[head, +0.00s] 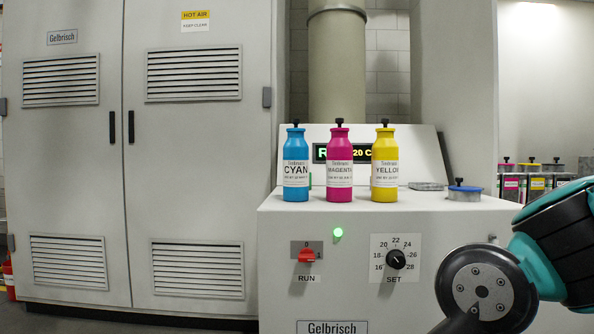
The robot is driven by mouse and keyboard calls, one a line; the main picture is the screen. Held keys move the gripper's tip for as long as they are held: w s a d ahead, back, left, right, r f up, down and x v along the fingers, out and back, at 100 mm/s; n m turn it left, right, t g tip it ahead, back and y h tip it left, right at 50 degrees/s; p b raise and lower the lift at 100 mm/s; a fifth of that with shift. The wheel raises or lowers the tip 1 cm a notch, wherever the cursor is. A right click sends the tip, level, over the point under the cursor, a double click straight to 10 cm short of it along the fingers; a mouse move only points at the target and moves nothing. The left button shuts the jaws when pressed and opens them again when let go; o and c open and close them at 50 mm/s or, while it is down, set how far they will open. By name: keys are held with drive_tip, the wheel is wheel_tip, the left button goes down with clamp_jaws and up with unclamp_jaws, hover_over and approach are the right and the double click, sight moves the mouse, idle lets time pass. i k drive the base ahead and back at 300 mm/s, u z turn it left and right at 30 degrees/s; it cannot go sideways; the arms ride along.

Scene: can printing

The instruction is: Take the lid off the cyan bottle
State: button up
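The cyan bottle (296,150) stands upright on the grey machine's top (400,206), at the left of a row of three. A lid with a black knob (295,124) sits on its neck. The magenta bottle (339,150) and the yellow bottle (384,147) stand to its right, each with a black knob on top. My arm shows at the lower right, well apart from the bottles. My gripper is out of the picture.
A round grey pot with a blue lid (464,186) and a flat grey piece (427,186) are right of the bottles. A display panel (420,152) rises behind. The machine's front has a red RUN switch (306,255) and a SET dial (396,259). Lidded containers (537,184) stand far right.

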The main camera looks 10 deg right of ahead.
sight(295, 121)
drive_tip(key=u, duration=0.75)
drive_tip(key=i, duration=1.45)
drive_tip(key=z, duration=0.7)
